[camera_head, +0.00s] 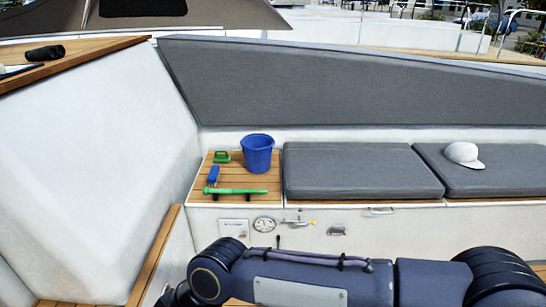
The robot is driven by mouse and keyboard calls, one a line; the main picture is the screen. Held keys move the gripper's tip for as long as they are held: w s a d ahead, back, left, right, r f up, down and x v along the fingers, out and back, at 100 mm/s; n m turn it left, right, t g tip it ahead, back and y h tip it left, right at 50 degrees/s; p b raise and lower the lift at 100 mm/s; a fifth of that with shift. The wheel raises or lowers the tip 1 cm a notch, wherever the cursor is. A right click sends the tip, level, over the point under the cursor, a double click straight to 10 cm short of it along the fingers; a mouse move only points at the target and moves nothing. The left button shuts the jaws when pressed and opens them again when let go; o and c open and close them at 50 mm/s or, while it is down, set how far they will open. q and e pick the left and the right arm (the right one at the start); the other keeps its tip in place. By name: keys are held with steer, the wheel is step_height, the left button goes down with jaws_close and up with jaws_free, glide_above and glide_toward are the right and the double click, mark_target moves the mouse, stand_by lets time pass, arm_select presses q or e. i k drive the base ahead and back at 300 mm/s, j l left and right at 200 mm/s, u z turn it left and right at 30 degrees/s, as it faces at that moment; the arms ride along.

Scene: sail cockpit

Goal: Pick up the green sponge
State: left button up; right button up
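A small green thing (222,156) lies at the back left of the slatted wooden seat, left of a blue bucket. It looks like the green sponge, but it is too small to be sure; a darker gap shows in it, as if under a handle. No gripper touches it. A dark blue arm of mine crosses the bottom of the view, well in front of the seat. Neither gripper shows.
The blue bucket (257,153) stands upright on the wooden seat (201,186). A small blue object (213,174) and a long green tool (235,191) lie in front. Grey cushions (345,172) and a white cap (463,154) are to the right. A white wall (95,170) rises left.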

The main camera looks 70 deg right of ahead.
mark_target(217, 159)
steer(key=z, duration=1.95)
steer(key=i+l+z, duration=0.2)
steer(key=i, duration=0.35)
steer(key=i+j+z, duration=0.2)
steer(key=i, duration=0.35)
steer(key=i+z, duration=0.2)
steer(key=i, duration=0.35)
steer(key=i+j+z, duration=0.2)
steer(key=i, duration=0.35)
steer(key=i+j+z, duration=0.2)
steer(key=i, duration=0.35)
